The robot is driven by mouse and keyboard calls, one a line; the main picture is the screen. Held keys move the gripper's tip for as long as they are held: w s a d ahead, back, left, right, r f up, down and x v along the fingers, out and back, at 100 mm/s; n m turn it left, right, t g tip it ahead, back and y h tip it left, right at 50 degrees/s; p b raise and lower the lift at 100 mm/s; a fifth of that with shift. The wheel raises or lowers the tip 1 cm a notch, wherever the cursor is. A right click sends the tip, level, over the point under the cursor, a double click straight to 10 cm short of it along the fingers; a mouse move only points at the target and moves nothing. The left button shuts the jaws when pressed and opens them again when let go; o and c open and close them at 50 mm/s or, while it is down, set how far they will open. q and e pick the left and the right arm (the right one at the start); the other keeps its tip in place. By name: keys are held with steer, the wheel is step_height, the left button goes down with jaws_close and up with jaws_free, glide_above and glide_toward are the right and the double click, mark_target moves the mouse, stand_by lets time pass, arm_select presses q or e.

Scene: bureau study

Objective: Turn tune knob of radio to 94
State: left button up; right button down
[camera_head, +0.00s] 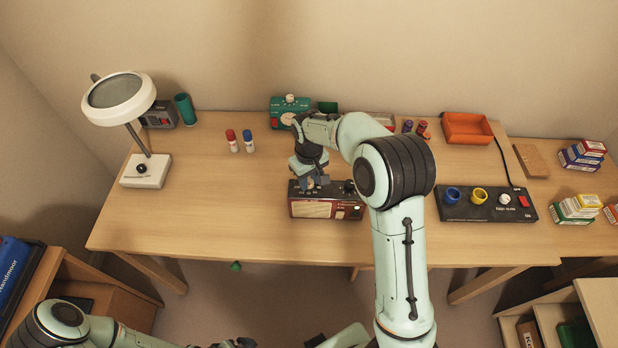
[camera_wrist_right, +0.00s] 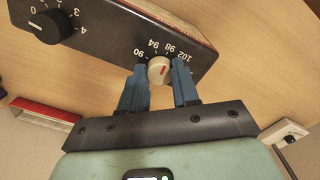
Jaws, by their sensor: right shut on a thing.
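The radio (camera_head: 326,209) is a dark red-brown box with a pale front panel near the desk's front edge. My right gripper (camera_head: 314,184) reaches down to its top from behind. In the right wrist view, the tune knob (camera_wrist_right: 160,71) is cream with a red mark, beside a scale of 90, 94, 98 and 102. The blue fingers of my right gripper (camera_wrist_right: 159,88) are shut on this knob from both sides. The red mark seems to slant toward 98, but I cannot tell exactly.
A black knob (camera_wrist_right: 48,27) with a 0 to 4 scale is on the same radio face. A green device (camera_head: 290,104) stands behind, a black control panel (camera_head: 486,205) to the right, and a lamp (camera_head: 146,171) at left. The desk left of the radio is clear.

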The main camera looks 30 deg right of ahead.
mark_target(309, 181)
steer(key=n, duration=0.3)
steer(key=shift+n, duration=0.3)
arm_select(q)
steer(key=shift+w+r, duration=0.3)
steer(key=shift+r, duration=0.05)
arm_select(e)
steer(key=shift+n, duration=1.6)
arm_select(q)
steer(key=shift+p, duration=0.3)
arm_select(e)
steer(key=c, duration=0.8)
jaws_free()
steer(key=shift+r, duration=0.15)
arm_select(q)
steer(key=shift+w+r+p, duration=0.55)
steer(key=shift+w+r, duration=0.25)
arm_select(e)
step_height(309, 181, up, 13)
steer(key=shift+r, duration=0.1)
